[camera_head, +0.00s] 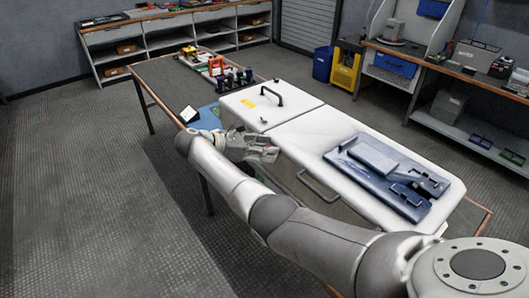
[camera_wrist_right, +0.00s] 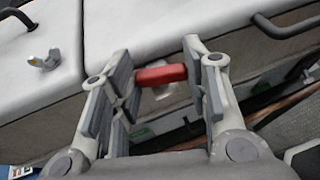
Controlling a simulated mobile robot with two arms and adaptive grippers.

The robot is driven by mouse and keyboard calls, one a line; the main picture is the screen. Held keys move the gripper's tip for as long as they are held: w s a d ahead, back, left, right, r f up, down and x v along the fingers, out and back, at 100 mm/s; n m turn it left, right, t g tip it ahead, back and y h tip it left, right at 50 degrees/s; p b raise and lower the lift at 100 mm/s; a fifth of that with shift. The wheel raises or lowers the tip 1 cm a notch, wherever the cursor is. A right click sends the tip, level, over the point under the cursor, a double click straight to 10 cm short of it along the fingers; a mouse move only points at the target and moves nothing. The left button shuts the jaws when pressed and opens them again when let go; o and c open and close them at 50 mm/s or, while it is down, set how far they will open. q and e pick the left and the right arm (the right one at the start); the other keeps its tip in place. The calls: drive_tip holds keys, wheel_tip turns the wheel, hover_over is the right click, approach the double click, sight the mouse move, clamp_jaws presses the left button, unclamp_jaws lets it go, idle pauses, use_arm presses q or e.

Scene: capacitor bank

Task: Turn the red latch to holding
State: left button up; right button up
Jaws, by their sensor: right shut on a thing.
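The red latch (camera_wrist_right: 161,75) shows in the right wrist view as a short red bar on the front side of the white cabinet (camera_wrist_right: 150,25), lying nearly level in the picture. My right gripper (camera_wrist_right: 158,64) is shut on the red latch, with one grey finger at each end of the bar. In the head view my right gripper (camera_head: 264,152) is at the near side of the white cabinet (camera_head: 300,135), just below its top edge. The latch is hidden there. My left gripper is not in view.
A dark handle (camera_head: 271,93) stands on the cabinet top, and a bar handle (camera_head: 318,186) is on its near side. A blue-grey panel (camera_head: 385,175) lies on top. Tools (camera_head: 216,68) stand on the table behind. The floor (camera_head: 80,190) at left is clear.

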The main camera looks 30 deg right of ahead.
idle(0.3)
drive_tip(key=o, duration=1)
drive_tip(key=v, duration=1.2)
